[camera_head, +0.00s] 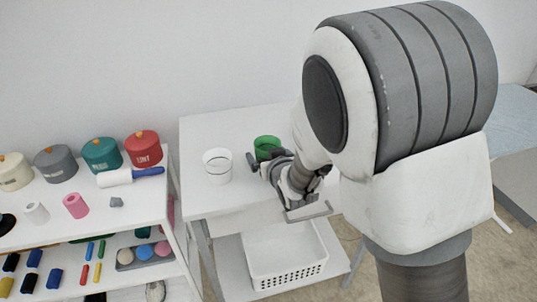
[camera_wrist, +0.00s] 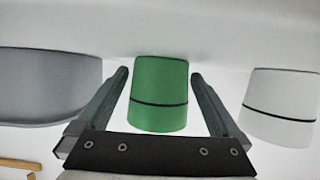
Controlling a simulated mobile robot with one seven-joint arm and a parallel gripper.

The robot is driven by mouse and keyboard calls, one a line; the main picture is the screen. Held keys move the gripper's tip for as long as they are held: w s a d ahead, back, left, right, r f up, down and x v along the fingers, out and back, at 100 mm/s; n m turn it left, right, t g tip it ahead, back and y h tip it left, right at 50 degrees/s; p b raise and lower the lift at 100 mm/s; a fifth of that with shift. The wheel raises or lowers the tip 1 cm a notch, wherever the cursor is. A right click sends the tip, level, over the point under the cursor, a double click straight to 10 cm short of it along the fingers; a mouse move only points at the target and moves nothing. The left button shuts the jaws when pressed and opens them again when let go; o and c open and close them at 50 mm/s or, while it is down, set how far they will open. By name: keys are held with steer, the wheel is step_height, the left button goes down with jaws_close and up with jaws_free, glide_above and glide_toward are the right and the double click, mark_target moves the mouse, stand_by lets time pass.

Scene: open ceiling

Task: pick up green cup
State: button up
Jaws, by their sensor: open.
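The green cup (camera_head: 267,143) stands on the white table (camera_head: 205,127), partly hidden by my gripper (camera_head: 265,158) in the head view. In the wrist view the green cup (camera_wrist: 160,85) has a thin dark line around it and sits between the two fingers of my gripper (camera_wrist: 160,75). The fingers are open, with a gap on each side of the cup. They appear not to touch it.
A white cup (camera_head: 217,166) stands close by on the table and also shows at the right in the wrist view (camera_wrist: 284,103). A grey rounded object (camera_wrist: 48,85) is at the left there. A white basket (camera_head: 287,275) sits below. A crowded shelf (camera_head: 90,212) stands left.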

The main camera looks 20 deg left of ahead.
steer(key=c, duration=1.2)
steer(key=shift+r, duration=0.1)
